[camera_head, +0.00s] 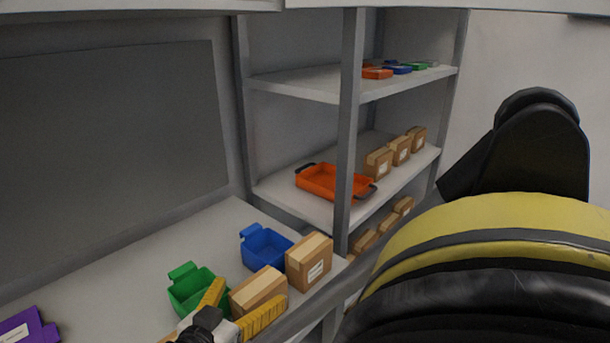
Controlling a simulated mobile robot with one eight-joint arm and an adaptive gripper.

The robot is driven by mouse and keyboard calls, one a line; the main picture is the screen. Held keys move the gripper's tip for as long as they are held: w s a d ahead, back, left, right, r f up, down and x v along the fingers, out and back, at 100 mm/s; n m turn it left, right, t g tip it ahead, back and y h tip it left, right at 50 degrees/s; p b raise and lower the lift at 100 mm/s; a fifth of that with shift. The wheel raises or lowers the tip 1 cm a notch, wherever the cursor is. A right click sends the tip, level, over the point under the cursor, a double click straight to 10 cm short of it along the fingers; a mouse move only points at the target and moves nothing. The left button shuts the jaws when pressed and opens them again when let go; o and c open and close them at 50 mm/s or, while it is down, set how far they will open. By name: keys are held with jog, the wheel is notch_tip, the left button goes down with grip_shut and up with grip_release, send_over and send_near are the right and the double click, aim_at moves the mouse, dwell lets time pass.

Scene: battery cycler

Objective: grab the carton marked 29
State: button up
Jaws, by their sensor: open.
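Two cardboard cartons stand at the right end of the grey workbench (120,262). The nearer carton (258,290) has yellow gripper fingers on either side of it, and its lower part is partly hidden. The other carton (309,262) stands just behind it to the right and has a white label whose number is too small to read. I cannot tell which carton is marked 29. My gripper (238,308) is open, with one yellow finger left of the nearer carton and one in front of it. I cannot tell whether the fingers touch it.
A green bin (190,292) and a blue bin (265,247) stand close to the cartons. A purple bin (28,328) is at bottom left. The shelf rack behind holds an orange tray (333,183) and several more cartons (399,151). Its grey post (347,130) rises beside the bench.

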jog(key=shift+x, duration=0.95)
jog(key=c, duration=1.7)
jog(key=shift+r, duration=0.15)
jog(key=shift+c, duration=0.2)
